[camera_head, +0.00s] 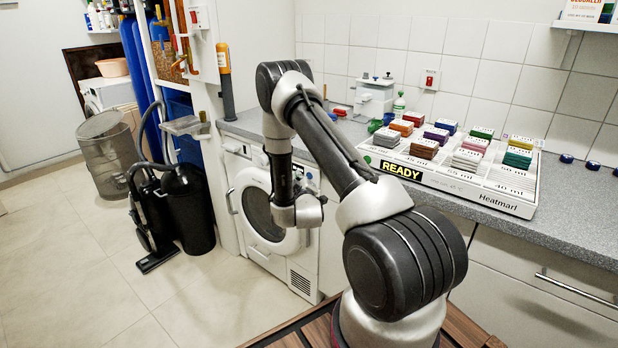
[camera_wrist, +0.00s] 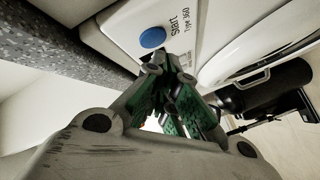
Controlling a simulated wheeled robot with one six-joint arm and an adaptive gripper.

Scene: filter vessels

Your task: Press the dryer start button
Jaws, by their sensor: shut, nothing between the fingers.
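The dryer (camera_head: 272,258) is a white front-loading machine with a round dark door, under the grey counter in the head view. The start button (camera_wrist: 152,38) is a round blue button on its white panel in the wrist view, beside the printed word "Start". My gripper (camera_wrist: 166,62) is shut and empty, its fingertips pointing at the panel just below the button in the picture. The button is in full view; I cannot tell whether the tips touch the panel. In the head view my arm hides the gripper and part of the panel.
The counter (camera_head: 575,225) carries a large white tray of coloured stacks marked "READY" (camera_head: 401,171). The counter's speckled edge also shows close by in the wrist view (camera_wrist: 60,58). A black vacuum cleaner (camera_head: 150,215) stands left of the dryer.

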